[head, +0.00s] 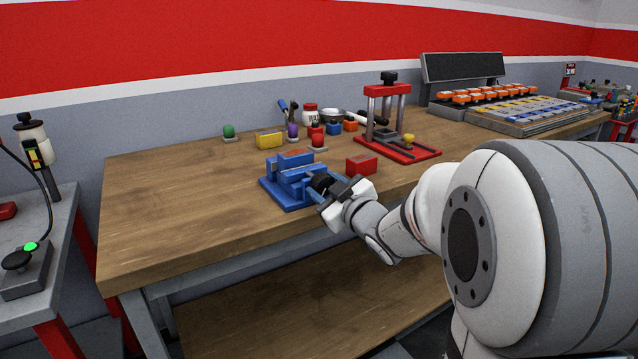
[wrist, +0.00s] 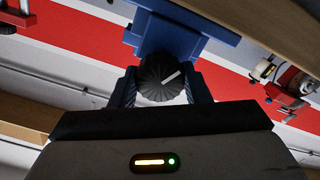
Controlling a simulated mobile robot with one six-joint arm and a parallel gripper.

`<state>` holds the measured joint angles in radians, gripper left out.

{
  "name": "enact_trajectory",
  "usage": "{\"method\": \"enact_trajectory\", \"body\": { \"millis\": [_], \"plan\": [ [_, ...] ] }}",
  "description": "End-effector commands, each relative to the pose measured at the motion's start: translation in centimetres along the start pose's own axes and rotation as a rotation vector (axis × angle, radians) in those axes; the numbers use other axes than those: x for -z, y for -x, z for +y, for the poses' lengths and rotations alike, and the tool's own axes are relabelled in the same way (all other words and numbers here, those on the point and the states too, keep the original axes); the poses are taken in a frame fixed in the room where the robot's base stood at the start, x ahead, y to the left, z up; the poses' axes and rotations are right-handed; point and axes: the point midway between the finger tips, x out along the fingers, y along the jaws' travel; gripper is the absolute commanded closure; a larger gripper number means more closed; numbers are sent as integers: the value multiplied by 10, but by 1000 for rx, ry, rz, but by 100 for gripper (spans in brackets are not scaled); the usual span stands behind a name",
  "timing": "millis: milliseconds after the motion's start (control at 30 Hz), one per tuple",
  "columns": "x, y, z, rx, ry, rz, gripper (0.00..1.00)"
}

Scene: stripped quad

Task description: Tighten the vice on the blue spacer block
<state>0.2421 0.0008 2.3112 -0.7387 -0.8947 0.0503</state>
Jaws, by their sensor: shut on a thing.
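The blue vice (head: 284,190) sits near the front edge of the wooden workbench. It also shows at the top of the wrist view (wrist: 172,36). Its round black ribbed knob (wrist: 158,84) has a white line on its face, tilted up to the right in the wrist view. My gripper (wrist: 163,90) is shut on the knob, one blue finger on each side. In the head view my gripper (head: 327,194) reaches the vice from its right. I cannot tell a blue spacer block between the jaws apart from the blue vice body.
A red block (head: 361,164) lies just right of the vice. A red press stand (head: 398,148) is behind it. Behind the vice are a yellow block (head: 270,140), a small blue block (head: 333,128) and a green knob (head: 229,131). The bench's left part (head: 180,200) is clear.

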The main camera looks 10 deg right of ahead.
Motion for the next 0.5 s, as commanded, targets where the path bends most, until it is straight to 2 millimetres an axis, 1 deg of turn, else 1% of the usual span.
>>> {"method": "enact_trajectory", "body": {
  "millis": [33, 500],
  "plan": [
    [-5, 1, -3, 6, -49, -18, 80],
    [-4, 1, -5, 6, -494, -17, 80]
  ]
}}
